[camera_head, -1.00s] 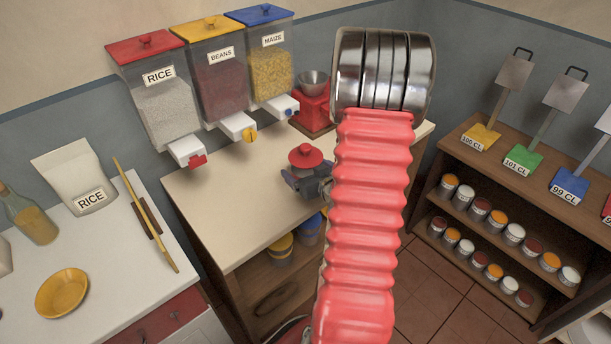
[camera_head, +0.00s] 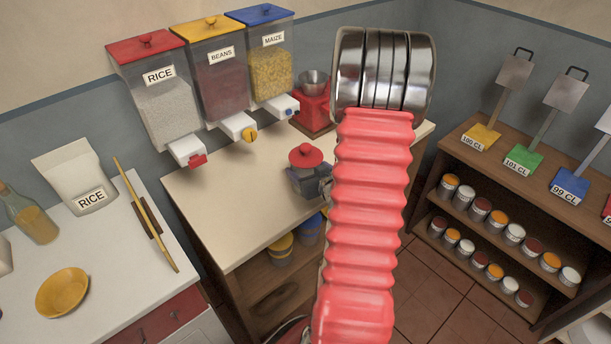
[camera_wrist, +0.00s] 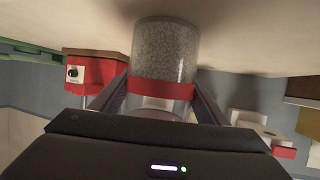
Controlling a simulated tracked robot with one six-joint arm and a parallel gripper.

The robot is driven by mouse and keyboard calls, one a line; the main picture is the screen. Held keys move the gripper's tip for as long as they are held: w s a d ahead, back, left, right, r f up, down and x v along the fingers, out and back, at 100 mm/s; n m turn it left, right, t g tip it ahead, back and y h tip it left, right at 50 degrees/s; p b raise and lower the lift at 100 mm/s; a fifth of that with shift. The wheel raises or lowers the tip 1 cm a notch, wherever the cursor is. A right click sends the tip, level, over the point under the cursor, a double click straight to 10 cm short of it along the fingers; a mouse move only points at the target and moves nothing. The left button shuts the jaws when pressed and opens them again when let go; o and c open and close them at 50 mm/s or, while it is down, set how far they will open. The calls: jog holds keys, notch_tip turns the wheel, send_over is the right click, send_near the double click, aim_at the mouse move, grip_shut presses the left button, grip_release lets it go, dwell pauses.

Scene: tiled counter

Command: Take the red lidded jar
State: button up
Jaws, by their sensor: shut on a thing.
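The red lidded jar (camera_head: 306,155) stands on the cream counter, its red lid showing in the head view. In the wrist view, which looks upside down, its clear body (camera_wrist: 165,50) is filled with grey grains, with the red band of the lid below. My gripper (camera_head: 309,183) is around the jar in the head view, its dark fingers hiding most of the body. In the wrist view my gripper (camera_wrist: 158,92) has one finger on each side of the jar near the lid, shut on it. The jar looks upright and appears to rest on the counter.
RICE (camera_head: 160,100), BEANS (camera_head: 218,85) and MAIZE (camera_head: 267,70) dispensers hang behind the jar. A red grinder (camera_head: 314,105) stands at the counter's back. A shelf (camera_head: 480,215) with small jars is at right. The counter left of the jar is clear.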

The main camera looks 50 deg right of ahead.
aim_at(305, 146)
jog(key=shift+r, duration=0.25)
jog(key=shift+r, duration=4.85)
jog(key=shift+w, duration=0.1)
